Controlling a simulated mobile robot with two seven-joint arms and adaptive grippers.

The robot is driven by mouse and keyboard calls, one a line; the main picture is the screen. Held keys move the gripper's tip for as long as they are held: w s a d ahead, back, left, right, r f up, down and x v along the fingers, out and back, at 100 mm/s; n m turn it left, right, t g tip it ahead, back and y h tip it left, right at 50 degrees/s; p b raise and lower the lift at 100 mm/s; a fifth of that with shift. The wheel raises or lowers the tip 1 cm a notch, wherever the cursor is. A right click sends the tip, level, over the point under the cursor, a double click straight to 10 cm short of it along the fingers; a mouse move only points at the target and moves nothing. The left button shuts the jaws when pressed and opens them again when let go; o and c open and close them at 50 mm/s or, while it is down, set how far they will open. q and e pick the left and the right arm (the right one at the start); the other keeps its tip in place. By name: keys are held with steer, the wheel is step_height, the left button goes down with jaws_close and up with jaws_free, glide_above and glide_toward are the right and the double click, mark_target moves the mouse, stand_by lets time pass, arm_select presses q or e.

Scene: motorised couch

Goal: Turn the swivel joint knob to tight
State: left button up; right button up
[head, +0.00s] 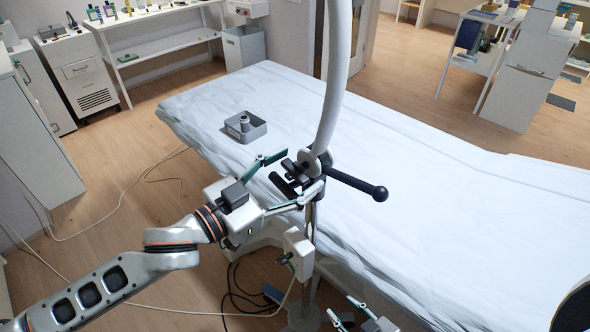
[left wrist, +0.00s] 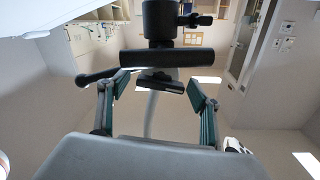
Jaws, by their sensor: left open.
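The swivel joint (head: 318,160) is a dark fitting on an upright stand, below a curved pale arm. Black knob parts (head: 284,185) stick out on its left side, towards my left gripper. I cannot tell the knob's setting. My left gripper (head: 303,171) is open, its two fingers spread on either side of the knob parts. In the left wrist view, the black bars (left wrist: 166,59) lie ahead of and between the open fingertips (left wrist: 156,79); contact cannot be told. My right gripper (head: 341,305) shows at the bottom edge, fingers apart and empty.
A black lever with a ball end (head: 379,193) juts right from the joint. The white-sheeted couch (head: 420,190) fills the space behind the stand. A grey tray (head: 259,133) holding a small round item rests on it. A white box (head: 298,246) hangs lower on the stand; cables (head: 180,310) cross the floor.

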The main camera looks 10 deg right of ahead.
arm_select(q)
steer(key=shift+w+d, duration=0.1)
steer(key=shift+d, duration=0.1)
steer(key=c, duration=1.1)
steer(key=n+p, duration=0.1)
steer(key=p, duration=0.1)
steer(key=n+p, duration=0.1)
steer(key=p, duration=0.1)
steer(key=shift+r, duration=0.25)
steer(key=shift+f+n+p, duration=0.2)
steer(key=shift+n+p, duration=0.1)
steer(key=shift+p, duration=0.15)
steer(key=o, duration=1.1)
